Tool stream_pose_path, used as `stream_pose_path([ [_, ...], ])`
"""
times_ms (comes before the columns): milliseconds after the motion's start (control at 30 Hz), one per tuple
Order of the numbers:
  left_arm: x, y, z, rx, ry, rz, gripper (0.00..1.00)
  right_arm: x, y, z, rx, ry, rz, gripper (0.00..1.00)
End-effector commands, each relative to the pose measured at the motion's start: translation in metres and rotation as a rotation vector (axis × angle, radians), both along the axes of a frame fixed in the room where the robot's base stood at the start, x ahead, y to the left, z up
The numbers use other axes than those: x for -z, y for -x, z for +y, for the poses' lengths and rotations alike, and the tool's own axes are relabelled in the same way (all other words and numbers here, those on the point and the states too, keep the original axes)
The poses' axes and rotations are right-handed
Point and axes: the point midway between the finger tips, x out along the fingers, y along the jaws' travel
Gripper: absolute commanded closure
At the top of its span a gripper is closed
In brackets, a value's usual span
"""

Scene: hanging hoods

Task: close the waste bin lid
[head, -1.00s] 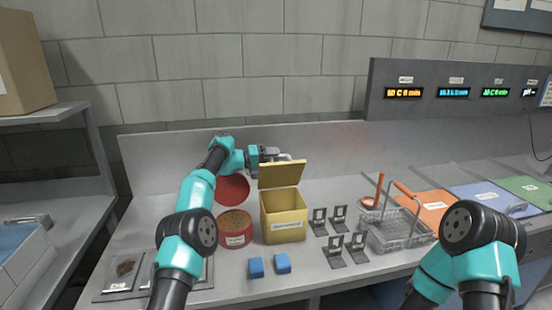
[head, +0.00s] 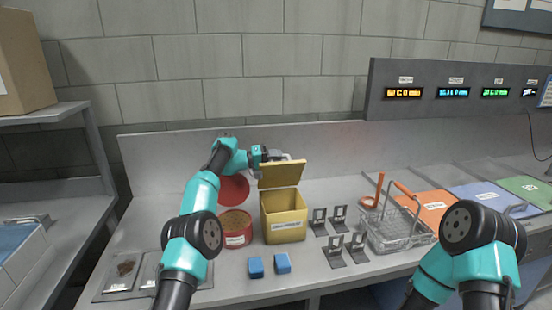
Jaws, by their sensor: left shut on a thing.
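The yellow waste bin (head: 284,226) stands on the grey counter, with a label on its front. Its yellow lid (head: 282,175) is open, tilted up at the bin's back edge. My left gripper (head: 280,157) is at the top edge of the raised lid, shut on the lid; its fingertips are small and partly hidden by the lid. My right arm shows at the lower right, but its gripper is out of view.
A red round tub (head: 235,229) with its red lid (head: 233,189) raised is left of the bin. Two blue blocks (head: 269,265) lie in front. Several dark metal stands (head: 333,248) and a wire basket (head: 396,230) with a red ladle (head: 374,193) are to the right.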

Motion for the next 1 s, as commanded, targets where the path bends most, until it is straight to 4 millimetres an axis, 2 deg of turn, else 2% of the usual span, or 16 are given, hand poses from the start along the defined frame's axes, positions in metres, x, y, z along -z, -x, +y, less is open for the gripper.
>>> stream_pose_path([
  [533,-0.005,0.004,-0.001,0.0,-0.002,-0.023,1.0,0.0,0.0,0.0,0.0,0.0,0.0,0.57],
  [1000,-0.001,0.02,-0.005,0.002,-0.033,-0.136,1.0,0.0,0.0,0.0,0.0,0.0,0.0,0.57],
])
